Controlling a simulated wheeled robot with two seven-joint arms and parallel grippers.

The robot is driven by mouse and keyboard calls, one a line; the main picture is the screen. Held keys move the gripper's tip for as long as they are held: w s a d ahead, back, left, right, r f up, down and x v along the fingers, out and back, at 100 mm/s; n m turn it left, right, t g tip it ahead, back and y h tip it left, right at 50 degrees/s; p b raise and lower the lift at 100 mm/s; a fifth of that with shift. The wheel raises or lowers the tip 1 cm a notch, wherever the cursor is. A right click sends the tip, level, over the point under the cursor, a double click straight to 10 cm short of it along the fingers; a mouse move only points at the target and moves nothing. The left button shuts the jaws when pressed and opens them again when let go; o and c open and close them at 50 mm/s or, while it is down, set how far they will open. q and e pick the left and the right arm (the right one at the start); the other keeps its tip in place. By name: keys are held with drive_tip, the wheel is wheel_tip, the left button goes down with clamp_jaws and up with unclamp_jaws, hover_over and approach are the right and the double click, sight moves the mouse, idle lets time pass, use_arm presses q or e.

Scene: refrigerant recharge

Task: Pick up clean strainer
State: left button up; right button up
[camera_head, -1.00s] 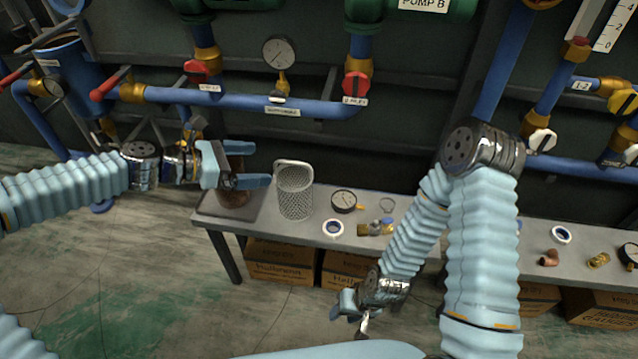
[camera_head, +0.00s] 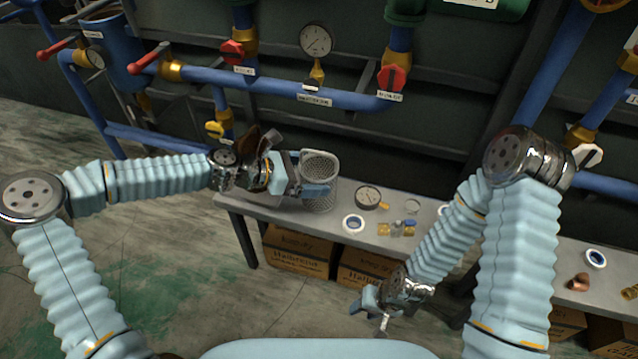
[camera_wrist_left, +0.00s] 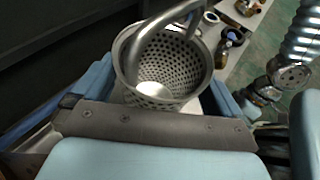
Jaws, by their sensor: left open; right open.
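The clean strainer (camera_head: 319,180) is a grey perforated metal basket with a looped handle, standing upright on the bench (camera_head: 232,204). My left gripper (camera_head: 318,190) is open at the strainer, with a finger along its near side in the head view. In the left wrist view the strainer (camera_wrist_left: 168,75) sits between the two spread blue fingers, its handle arching toward the camera. I cannot tell whether the fingers touch it. My right gripper (camera_head: 370,312) is open and empty, low in front of the bench.
A gauge (camera_head: 368,197), a white tape roll (camera_head: 354,224) and brass fittings (camera_head: 396,229) lie right of the strainer. Blue pipes (camera_head: 270,94) with red valve handles run behind the bench. Cardboard boxes (camera_head: 299,250) stand underneath.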

use_arm(q)
drive_tip(key=shift+x, duration=0.95)
drive_tip(key=shift+a, duration=0.1)
drive_tip(key=c, duration=0.8)
